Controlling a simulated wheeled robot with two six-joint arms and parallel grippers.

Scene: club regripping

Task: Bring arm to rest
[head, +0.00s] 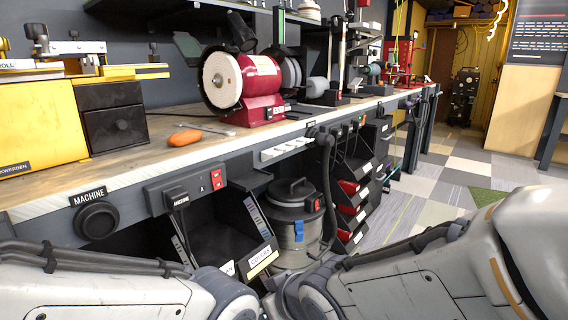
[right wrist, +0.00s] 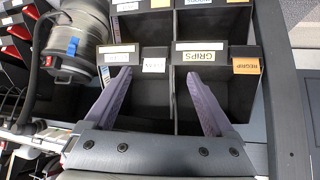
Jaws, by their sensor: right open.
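My right gripper (right wrist: 160,102) shows in the right wrist view with its two purple-grey fingers wide apart and nothing between them. It is open in front of dark storage bins (right wrist: 185,55), one of them labelled GRIPS. In the head view my two arms come in along the bottom edge, but neither gripper's fingers show there. My left gripper is in neither view. I see no club in these frames.
A workbench (head: 150,155) runs along the left, with a red bench grinder (head: 258,85), a yellow machine (head: 40,125) and an orange tool (head: 184,137) on it. A canister vacuum (head: 296,215) and bins stand below. The checkered floor (head: 425,190) to the right is open.

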